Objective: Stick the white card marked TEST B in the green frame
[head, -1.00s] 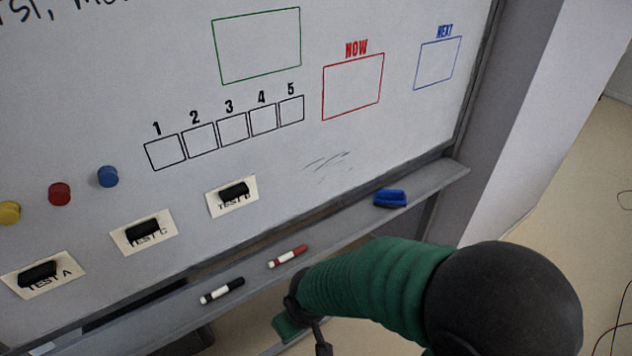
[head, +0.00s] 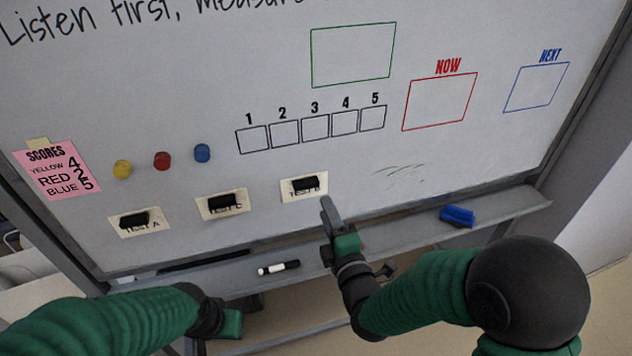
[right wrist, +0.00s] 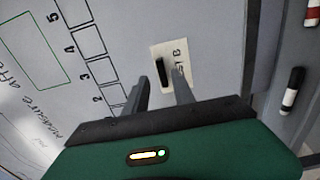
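The white TEST B card (head: 290,190) is on the whiteboard below the numbered boxes, with a black grip on its face. It also shows in the right wrist view (right wrist: 171,52). The green frame (head: 353,55) is an empty outline higher on the board; part of it shows in the right wrist view (right wrist: 35,50). My right gripper (head: 328,212) is just below and right of the card. Its fingers (right wrist: 160,76) are apart, with the black grip seen between their tips; contact is not visible. My left gripper (head: 230,322) is low, its fingers unclear.
The TEST C card (head: 212,213) and TEST A card (head: 125,230) are to the left. Yellow (head: 122,169), red (head: 162,160) and blue (head: 202,152) magnets sit above them. The tray below holds a black marker (head: 278,268) and blue eraser (head: 457,216).

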